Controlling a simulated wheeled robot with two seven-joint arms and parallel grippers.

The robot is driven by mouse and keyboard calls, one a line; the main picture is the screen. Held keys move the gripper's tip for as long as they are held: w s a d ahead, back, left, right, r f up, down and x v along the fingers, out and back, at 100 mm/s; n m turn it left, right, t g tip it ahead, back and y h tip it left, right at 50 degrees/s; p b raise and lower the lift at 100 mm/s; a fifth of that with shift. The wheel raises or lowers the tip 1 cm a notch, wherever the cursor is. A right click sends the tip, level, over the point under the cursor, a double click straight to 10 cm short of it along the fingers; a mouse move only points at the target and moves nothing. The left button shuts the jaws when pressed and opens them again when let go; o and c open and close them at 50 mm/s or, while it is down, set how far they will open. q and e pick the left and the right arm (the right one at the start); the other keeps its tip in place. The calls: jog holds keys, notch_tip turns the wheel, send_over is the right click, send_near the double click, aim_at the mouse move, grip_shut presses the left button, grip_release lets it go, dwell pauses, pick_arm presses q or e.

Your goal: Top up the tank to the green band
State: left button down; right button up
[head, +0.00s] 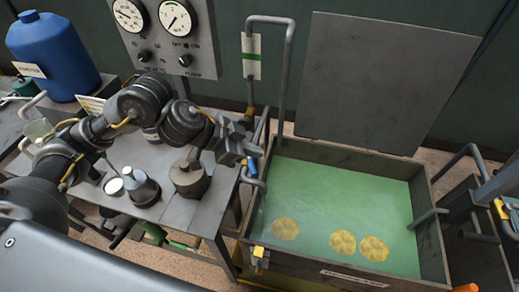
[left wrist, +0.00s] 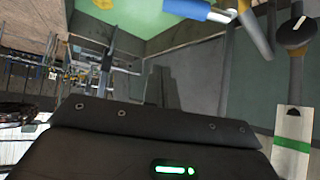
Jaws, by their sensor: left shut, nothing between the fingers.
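The tank (head: 437,240) is an open rectangular metal trough at the right of the head view. Pale green liquid (head: 330,195) with three yellow patches fills much of it. A white plate with a green band (head: 251,57) hangs by the pipe behind it; a similar plate shows in the left wrist view (left wrist: 292,147). A blue-handled lever (head: 256,183) is at the tank's left edge; a blue handle also shows in the left wrist view (left wrist: 197,10). My left gripper (head: 243,152) is shut and empty, just above this lever; contact is unclear. My right gripper is out of view.
A metal bench (head: 205,205) with small containers stands left, under my left arm. A blue jug (head: 55,55) and a gauge panel (head: 165,35) are farther back.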

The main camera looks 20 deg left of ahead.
aim_at(255, 166)
pick_arm(q)
jog(key=shift+y, duration=0.5)
jog(key=f, duration=0.2)
jog(key=w+f+p, duration=0.1)
jog(key=f, duration=0.4)
jog(key=shift+w+f+p, duration=0.15)
jog(key=shift+w+p, duration=0.2)
jog(key=shift+w, duration=0.1)
